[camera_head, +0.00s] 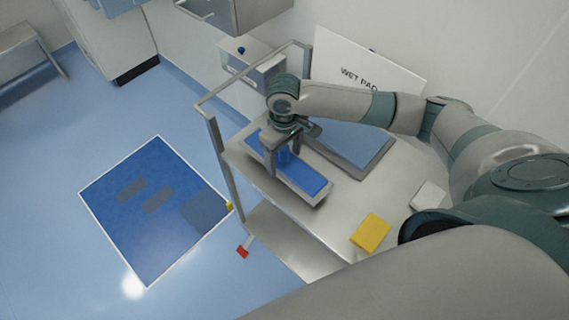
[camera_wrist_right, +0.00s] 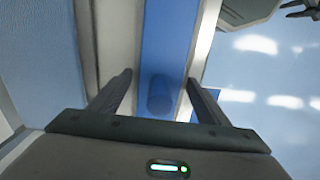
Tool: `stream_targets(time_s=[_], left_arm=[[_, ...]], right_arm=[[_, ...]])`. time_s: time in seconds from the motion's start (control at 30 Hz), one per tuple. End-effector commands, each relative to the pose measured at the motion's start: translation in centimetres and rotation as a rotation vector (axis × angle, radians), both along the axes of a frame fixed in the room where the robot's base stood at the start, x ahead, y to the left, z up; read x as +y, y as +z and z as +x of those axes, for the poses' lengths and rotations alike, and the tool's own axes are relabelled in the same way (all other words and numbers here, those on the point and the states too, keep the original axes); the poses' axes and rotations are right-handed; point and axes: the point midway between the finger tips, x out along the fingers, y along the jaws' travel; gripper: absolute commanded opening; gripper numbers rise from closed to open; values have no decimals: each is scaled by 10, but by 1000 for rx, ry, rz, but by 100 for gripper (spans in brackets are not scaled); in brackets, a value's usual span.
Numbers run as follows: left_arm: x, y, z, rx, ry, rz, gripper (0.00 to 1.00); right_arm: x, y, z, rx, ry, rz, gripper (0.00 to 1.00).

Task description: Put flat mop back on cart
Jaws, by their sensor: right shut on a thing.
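The flat mop (camera_head: 305,180) is a long blue pad with pale edges at the left side of the steel cart top. It looks level, at or just above the surface; I cannot tell if it touches. My right gripper (camera_head: 283,160) points down over its middle and is shut on it. In the right wrist view the blue mop (camera_wrist_right: 168,40) runs between the fingers of the right gripper (camera_wrist_right: 160,85), with a dark blue rounded part between them. The cart (camera_head: 318,215) has a raised rail on its left.
A grey-rimmed tray with a blue-grey pad (camera_head: 350,142) lies behind the mop, below a white "WET PAD" sign (camera_head: 365,78). A yellow block (camera_head: 370,233) and a white block (camera_head: 429,196) sit on the cart. A blue mat (camera_head: 150,215) lies on the floor at left.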

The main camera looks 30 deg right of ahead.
Motion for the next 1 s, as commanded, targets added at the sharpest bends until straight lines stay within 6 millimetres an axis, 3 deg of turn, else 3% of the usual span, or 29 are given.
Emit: stream_targets(time_s=[0.43, 0.83, 0.87, 0.9, 1.0], left_arm=[[0, 15, 0, 0, 0, 0, 41], [0, 15, 0, 1, 0, 0, 41], [0, 14, 0, 1, 0, 0, 41], [0, 14, 0, 1, 0, 0, 41], [0, 14, -1, 1, 0, 0, 41]], right_arm=[[-1, -38, 0, -1, 0, -2, 46], [0, -42, -1, 0, -1, 0, 46], [0, -42, -1, 0, -1, -1, 77], [-1, -42, -1, 0, -1, -1, 87], [-1, -42, -1, 0, 0, -1, 89]])
